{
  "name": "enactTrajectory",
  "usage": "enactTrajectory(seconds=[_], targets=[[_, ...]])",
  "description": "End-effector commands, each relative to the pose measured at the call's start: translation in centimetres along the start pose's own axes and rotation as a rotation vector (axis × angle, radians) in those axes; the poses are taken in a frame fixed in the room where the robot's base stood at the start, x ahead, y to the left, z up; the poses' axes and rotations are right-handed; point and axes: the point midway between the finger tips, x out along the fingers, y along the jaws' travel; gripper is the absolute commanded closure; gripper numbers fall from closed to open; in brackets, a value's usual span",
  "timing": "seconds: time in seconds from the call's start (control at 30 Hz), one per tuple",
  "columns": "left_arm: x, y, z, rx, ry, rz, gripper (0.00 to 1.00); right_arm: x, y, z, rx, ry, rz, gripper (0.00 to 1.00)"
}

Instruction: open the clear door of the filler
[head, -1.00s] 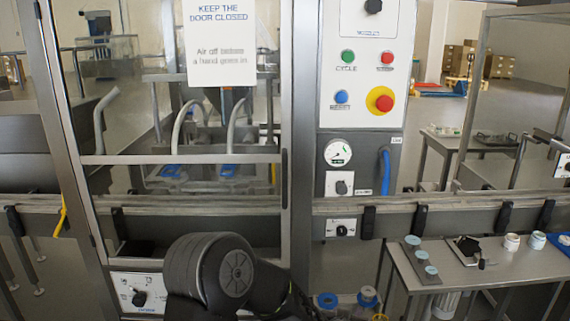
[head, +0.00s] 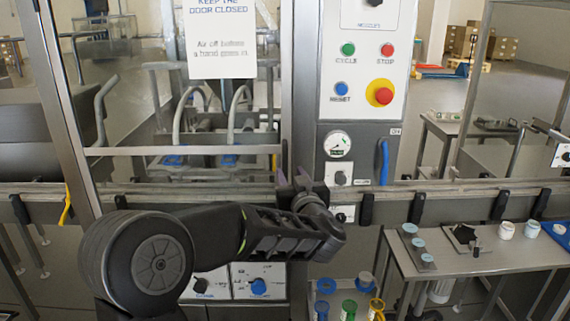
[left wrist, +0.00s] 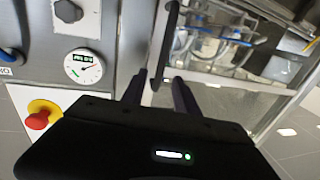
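The clear door (head: 130,110) of the filler stands in its metal frame on the left, with a white "keep the door closed" sign (head: 220,40) on it. It looks closed. Its black upright handle is on the right edge and shows best in the left wrist view (left wrist: 167,45). My left gripper (head: 298,180) is raised at that edge, in front of the handle. In the left wrist view its two fingers (left wrist: 157,92) are apart, with the handle's lower end between or just beyond them; contact cannot be told. My right gripper is not in view.
Right of the door is the control panel (head: 365,60) with a red stop knob (head: 383,96), a gauge (head: 338,145) and a blue handle (head: 382,162). A rail (head: 440,195) crosses in front. A side table (head: 500,262) with small jars stands at the right.

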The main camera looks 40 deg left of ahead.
Motion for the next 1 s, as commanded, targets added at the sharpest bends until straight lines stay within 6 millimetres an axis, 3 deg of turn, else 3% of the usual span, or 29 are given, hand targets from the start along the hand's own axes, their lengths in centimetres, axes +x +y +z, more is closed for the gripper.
enactTrajectory(seconds=[0.43,0.8,1.0], targets=[[6.2,-0.1,0.0,0.002,-0.002,-0.002,0.64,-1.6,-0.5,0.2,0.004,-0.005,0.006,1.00],[6.8,-0.1,0.1,0.001,-0.001,0.000,0.65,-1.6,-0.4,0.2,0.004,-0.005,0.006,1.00],[6.8,-0.1,0.1,0.001,-0.001,0.000,0.81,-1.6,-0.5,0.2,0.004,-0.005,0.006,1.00]])
